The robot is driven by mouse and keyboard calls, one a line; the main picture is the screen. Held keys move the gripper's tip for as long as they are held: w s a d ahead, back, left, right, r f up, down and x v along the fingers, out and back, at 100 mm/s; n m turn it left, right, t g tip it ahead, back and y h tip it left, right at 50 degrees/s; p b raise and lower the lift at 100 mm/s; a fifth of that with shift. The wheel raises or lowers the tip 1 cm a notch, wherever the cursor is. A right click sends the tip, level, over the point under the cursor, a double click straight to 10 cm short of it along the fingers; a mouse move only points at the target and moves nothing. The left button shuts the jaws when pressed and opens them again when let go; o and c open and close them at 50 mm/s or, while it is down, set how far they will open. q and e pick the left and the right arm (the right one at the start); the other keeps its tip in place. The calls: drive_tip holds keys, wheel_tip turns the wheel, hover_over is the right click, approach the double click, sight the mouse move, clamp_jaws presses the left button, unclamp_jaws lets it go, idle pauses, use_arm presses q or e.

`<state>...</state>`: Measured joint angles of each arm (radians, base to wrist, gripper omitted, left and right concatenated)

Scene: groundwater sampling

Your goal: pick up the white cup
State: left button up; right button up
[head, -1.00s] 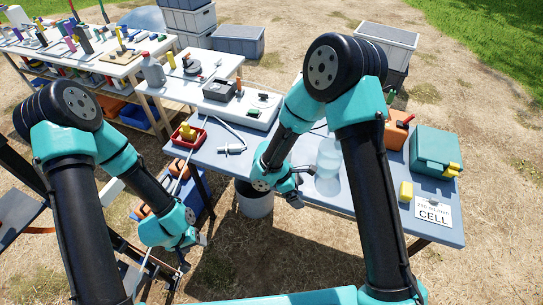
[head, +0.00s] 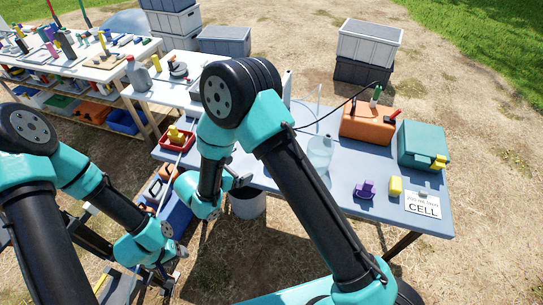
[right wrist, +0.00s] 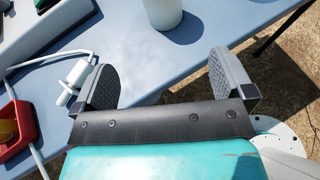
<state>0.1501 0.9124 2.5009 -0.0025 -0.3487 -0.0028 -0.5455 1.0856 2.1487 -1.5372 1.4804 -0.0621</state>
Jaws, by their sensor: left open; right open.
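In the right wrist view a white cylindrical cup (right wrist: 163,12) stands on the blue-grey table (right wrist: 185,50), its top cut off by the frame. It is beyond my right gripper (right wrist: 165,85), roughly in line with the gap between the fingers and apart from them. My right gripper is open and empty at the table's front edge; it also shows in the head view (head: 238,182). I cannot make out the white cup in the head view, where my right arm covers part of the table. My left gripper (head: 172,262) is open, low at the left, off the table.
A clear vessel (head: 320,150), purple piece (head: 365,188), yellow block (head: 395,186), orange case (head: 368,124) and teal box (head: 424,146) stand on the right. A red tray (right wrist: 14,128) and white fitting (right wrist: 76,78) lie left of my right gripper. A bucket (head: 248,205) stands below.

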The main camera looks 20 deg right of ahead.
drive_tip(key=x, duration=1.2)
drive_tip(key=shift+d+f, duration=0.1)
drive_tip(key=shift+d, duration=0.05)
drive_tip(key=shift+x, duration=2.6)
drive_tip(key=shift+s, duration=0.1)
drive_tip(key=c, duration=1.1)
